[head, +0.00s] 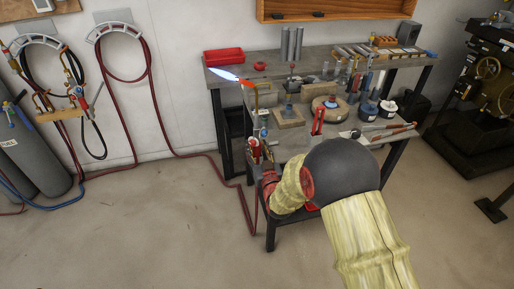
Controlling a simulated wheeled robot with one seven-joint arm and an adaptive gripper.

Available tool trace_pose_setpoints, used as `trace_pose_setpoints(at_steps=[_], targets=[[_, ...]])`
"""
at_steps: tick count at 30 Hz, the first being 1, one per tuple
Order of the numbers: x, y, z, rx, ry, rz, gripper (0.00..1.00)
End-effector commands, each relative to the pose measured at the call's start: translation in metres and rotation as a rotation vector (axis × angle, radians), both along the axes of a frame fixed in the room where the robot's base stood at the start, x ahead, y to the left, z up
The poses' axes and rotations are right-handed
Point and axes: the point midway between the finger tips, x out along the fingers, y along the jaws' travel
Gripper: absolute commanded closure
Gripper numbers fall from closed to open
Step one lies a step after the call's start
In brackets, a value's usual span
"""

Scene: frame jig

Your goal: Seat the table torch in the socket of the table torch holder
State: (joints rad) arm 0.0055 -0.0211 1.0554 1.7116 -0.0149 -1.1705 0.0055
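The table torch (255,97) shows at the left front corner of the workbench, its thin brass neck roughly upright and bent left at the top. A blue-white flame (226,75) points left from its tip. My arm comes in from the lower right, and my gripper (260,156) is at the torch's lower body, among red and brass fittings. The fingers are too small and covered to tell whether they are shut on it. I cannot make out the table torch holder or its socket for sure; that corner is crowded and partly hidden by my arm.
The workbench (330,62) carries a red tray (223,56), wooden blocks, a round turntable (330,108), jars and several tools. Red hose (243,200) hangs by the bench's left leg. Gas cylinders (30,150) stand far left, a dark machine (475,100) right.

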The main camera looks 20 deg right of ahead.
Motion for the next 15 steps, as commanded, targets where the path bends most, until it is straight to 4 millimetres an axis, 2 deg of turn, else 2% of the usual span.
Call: trace_pose_setpoints(at_steps=[11, 15], targets=[[-0.003, 0.000, -0.003, 0.000, 0.007, 0.000, 0.55], [-0.015, 0.000, -0.002, 0.000, 0.006, 0.000, 0.55]])
